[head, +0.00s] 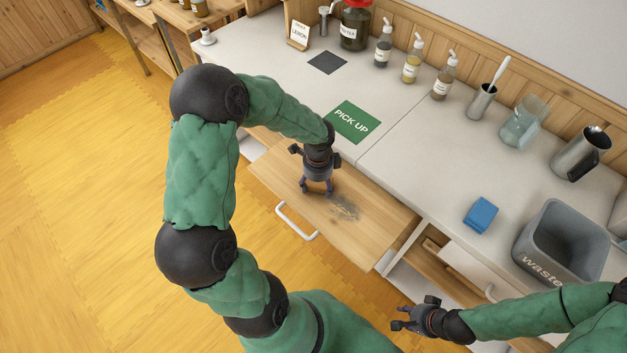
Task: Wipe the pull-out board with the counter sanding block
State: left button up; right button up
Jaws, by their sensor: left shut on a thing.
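The pull-out board (385,225) is a light wooden panel with a white handle (297,221), standing out from under the counter. A grey, dusty smudge (346,207) lies on it. My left gripper (316,190) points down over the board, just left of the smudge. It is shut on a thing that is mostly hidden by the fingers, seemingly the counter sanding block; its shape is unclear. I cannot tell whether it touches the board. My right gripper (397,318) is open and empty, low at the front, right of the board.
A blue block (481,214) and a grey waste bin (566,248) stand on the counter (415,150) at right. A green "PICK UP" mat (352,121) lies behind the board. Bottles, jars and metal cups line the back. An open drawer (455,275) lies right of the board.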

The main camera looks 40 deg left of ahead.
aim_at(349, 216)
pick_arm(q)
jog(key=shift+s+d, duration=0.15)
jog(key=shift+d, duration=1.25)
jog(key=shift+s+d+b, duration=0.2)
jog(key=shift+d+b, duration=0.2)
jog(key=shift+d, duration=2.1)
jog(key=shift+d, duration=0.1)
jog(key=shift+s+d+b, duration=0.2)
jog(key=shift+d+b, duration=0.1)
jog(key=shift+d, duration=2.15)
jog(key=shift+s+d, duration=0.2)
jog(key=shift+d, duration=2.35)
jog(key=shift+w+a, duration=0.2)
jog(key=shift+a, duration=2.4)
